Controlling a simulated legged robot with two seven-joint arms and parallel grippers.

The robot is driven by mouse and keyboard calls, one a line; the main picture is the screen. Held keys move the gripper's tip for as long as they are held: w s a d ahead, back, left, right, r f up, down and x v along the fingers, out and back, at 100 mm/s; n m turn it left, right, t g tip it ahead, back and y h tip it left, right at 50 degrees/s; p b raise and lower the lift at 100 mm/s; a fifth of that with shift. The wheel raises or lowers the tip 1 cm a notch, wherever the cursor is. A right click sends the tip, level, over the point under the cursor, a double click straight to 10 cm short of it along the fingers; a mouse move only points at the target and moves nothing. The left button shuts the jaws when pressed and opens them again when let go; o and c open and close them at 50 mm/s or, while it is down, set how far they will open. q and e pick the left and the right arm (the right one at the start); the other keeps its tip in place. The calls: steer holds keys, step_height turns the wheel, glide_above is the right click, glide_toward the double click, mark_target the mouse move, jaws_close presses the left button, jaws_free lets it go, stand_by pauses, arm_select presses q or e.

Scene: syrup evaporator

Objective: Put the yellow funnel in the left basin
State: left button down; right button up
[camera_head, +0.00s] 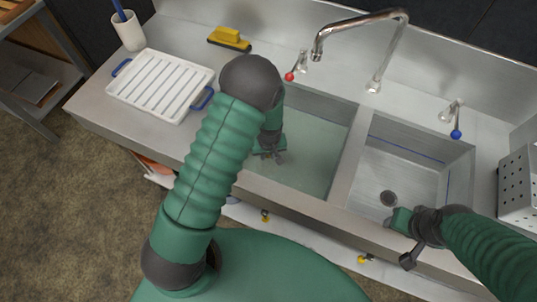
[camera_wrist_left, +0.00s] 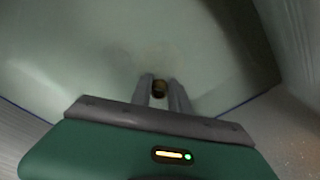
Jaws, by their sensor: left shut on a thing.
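My left gripper (camera_head: 269,154) reaches down into the left basin (camera_head: 322,150), which holds greenish, cloudy water. The rest of the funnel is not clear in either view; a faint tan patch shows beyond the fingertips. My right gripper (camera_head: 392,221) is over the front edge of the right basin (camera_head: 410,160); its fingers are too small to read.
A white drying rack (camera_head: 160,84) with blue handles stands left of the basins. A tall faucet (camera_head: 374,82) rises behind the basins, with red and blue taps. A perforated metal holder (camera_head: 517,187) stands at right.

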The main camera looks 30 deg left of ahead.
arm_select(q)
steer(key=shift+f, duration=0.15)
arm_select(e)
steer(key=shift+s, duration=0.1)
arm_select(q)
steer(key=c, duration=0.7)
jaws_free()
step_height(320, 180, up, 34)
steer(key=p, duration=2.8)
steer(key=shift+f, duration=0.15)
arm_select(e)
steer(key=w+v, duration=0.3)
steer(key=v, duration=1)
steer(key=w+r+v, duration=0.1)
steer(key=w+v, duration=0.2)
steer(key=v, duration=1.1)
steer(key=shift+r, duration=0.4)
steer(key=shift+w+f, duration=0.1)
steer(key=shift+w, duration=0.05)
